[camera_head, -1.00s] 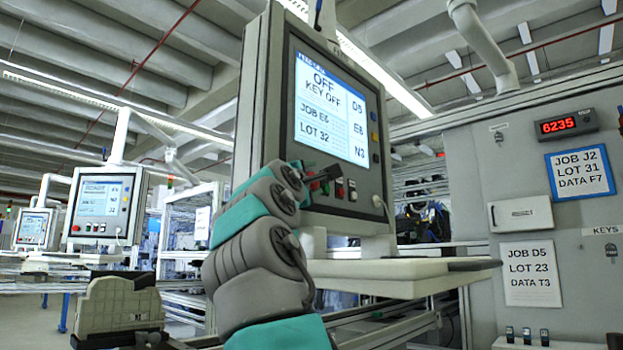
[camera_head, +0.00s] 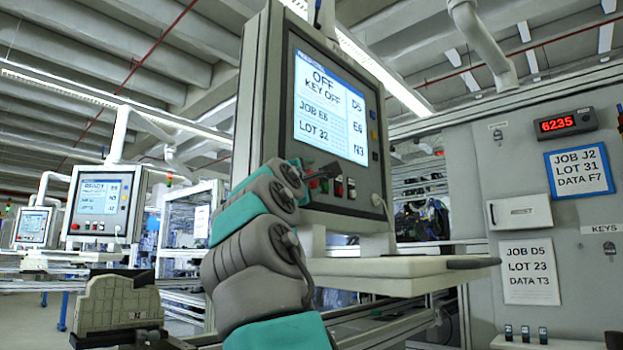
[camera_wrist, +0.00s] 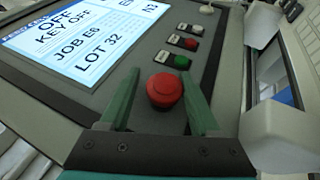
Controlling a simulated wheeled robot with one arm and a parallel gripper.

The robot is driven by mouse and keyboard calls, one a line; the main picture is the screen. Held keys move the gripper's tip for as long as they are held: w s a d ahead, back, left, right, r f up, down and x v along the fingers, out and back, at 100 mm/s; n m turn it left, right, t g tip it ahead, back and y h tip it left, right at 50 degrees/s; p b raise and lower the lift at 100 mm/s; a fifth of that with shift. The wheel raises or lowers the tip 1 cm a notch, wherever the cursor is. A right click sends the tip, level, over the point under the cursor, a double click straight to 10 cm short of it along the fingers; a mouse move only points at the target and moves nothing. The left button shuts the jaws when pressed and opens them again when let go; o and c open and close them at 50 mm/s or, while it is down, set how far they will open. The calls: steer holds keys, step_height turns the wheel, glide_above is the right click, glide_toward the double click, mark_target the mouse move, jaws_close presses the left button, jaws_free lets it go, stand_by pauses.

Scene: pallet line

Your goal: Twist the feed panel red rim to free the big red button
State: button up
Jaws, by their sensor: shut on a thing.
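Small green, red and white buttons (camera_wrist: 182,62) sit in a row beyond the big button. A pale shelf (camera_head: 400,267) juts out under the panel. More panels (camera_head: 103,204) stand at left. A wall with notices (camera_head: 580,172) and a red "6235" display (camera_head: 557,124) is at right.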

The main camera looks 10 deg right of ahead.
steer(key=shift+s+a+r, duration=0.25)
steer(key=shift+s+r, duration=0.15)
steer(key=shift+r, duration=0.15)
steer(key=o, duration=1)
steer(key=shift+s+t, duration=0.1)
steer(key=shift+t, duration=0.2)
steer(key=shift+o, duration=0.9)
steer(key=shift+f, duration=0.2)
steer(key=shift+w+d+f, duration=0.1)
steer(key=shift+w+f, duration=0.1)
steer(key=shift+w, duration=0.05)
steer(key=shift+s+a+f+b, duration=0.25)
steer(key=shift+s+f+b, duration=0.1)
steer(key=shift+s+b, duration=0.15)
steer(key=b+v, duration=0.3)
steer(key=v, duration=0.3)
steer(key=shift+s+a, duration=0.25)
steer(key=shift+r, duration=0.15)
